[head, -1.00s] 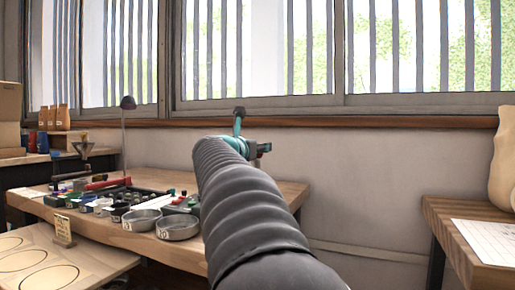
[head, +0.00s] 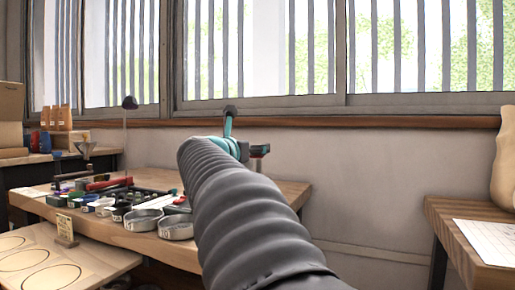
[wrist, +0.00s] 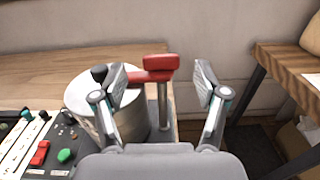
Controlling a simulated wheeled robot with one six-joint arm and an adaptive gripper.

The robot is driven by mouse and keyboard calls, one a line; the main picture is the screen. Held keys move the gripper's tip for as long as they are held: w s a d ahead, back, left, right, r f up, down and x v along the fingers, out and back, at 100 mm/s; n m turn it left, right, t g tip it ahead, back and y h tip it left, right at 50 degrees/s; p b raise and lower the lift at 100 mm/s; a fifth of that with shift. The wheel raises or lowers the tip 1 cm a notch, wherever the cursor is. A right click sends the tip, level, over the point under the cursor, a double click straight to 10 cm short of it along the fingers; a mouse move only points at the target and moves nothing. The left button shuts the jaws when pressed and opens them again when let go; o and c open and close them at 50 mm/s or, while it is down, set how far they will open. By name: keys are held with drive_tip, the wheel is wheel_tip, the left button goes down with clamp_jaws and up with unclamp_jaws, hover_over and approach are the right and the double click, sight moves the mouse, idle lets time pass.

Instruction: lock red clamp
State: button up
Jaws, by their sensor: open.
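The red clamp (wrist: 150,72) shows in the wrist view, a red lever or arm on top of a grey metal post. It stands beside a round metal drum (wrist: 78,92) near the bench's right end. My gripper (wrist: 165,80) is open in the wrist view, its two fingers spread left and right of the clamp's red part. I cannot tell whether either finger touches it. In the head view my arm hides most of the clamp; a small reddish part shows beside the teal gripper wrist.
A control panel (wrist: 40,150) with a red switch and green button lies left of the drum. The wooden bench (head: 150,240) holds round metal tins (head: 175,227) and tools. Another wooden table (head: 470,215) with a paper stands at right, with a gap between.

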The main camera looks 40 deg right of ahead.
drive_tip(key=v, duration=0.7)
idle(0.4)
